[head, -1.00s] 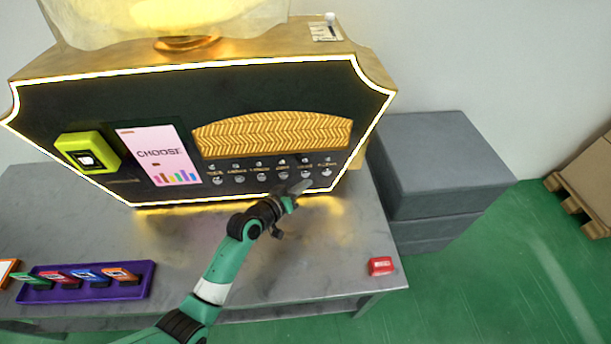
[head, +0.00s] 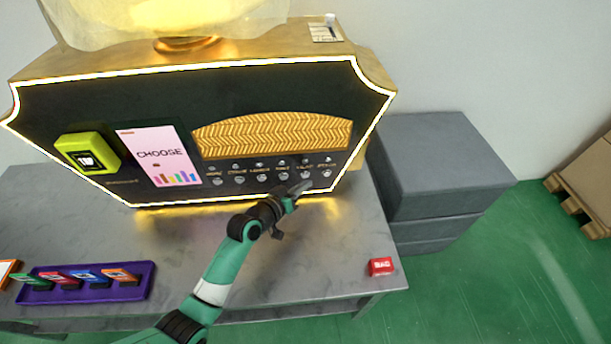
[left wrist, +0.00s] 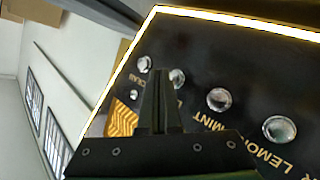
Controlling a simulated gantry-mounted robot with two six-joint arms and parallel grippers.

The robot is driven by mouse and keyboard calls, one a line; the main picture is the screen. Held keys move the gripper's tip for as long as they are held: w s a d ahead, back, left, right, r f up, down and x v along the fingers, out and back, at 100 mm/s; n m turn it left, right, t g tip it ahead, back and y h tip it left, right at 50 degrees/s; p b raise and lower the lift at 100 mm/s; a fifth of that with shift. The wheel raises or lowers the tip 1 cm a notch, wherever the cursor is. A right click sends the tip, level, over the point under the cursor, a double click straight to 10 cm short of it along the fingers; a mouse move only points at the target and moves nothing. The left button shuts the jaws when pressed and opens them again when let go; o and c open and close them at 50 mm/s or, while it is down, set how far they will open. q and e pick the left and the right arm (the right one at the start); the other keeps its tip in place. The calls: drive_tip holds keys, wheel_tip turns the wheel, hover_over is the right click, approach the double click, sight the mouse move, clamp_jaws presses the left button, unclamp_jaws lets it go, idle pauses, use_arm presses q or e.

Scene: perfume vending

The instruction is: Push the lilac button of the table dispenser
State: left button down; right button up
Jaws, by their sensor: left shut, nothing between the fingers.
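The table dispenser (head: 105,125) has a dark front panel with a row of round silvery buttons under small labels. The lilac button (head: 305,175) is second from the right in the head view. My left gripper (head: 301,187) is shut and empty, its tips just below and in front of that button. In the left wrist view the gripper's fingertips (left wrist: 160,75) partly cover the lilac button (left wrist: 177,78) and its label. I cannot tell whether the fingertips touch the panel. My right gripper is not in view.
A purple tray (head: 145,286) with several coloured cards lies at the front left of the grey table (head: 290,270). A small red block (head: 381,266) sits near its right edge. A grey cabinet (head: 445,165) stands to the right. The table middle is clear.

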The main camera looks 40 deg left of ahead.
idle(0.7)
use_arm(q)
drive_tip(key=shift+w+a, duration=0.25)
drive_tip(key=shift+a, duration=0.1)
drive_tip(key=shift+w+a+b, duration=0.25)
drive_tip(key=shift+a+b, duration=0.1)
drive_tip(key=shift+b, duration=0.25)
idle(0.4)
drive_tip(key=shift+s+d+p, duration=0.5)
drive_tip(key=shift+d+p, duration=0.2)
drive_tip(key=shift+p, duration=0.05)
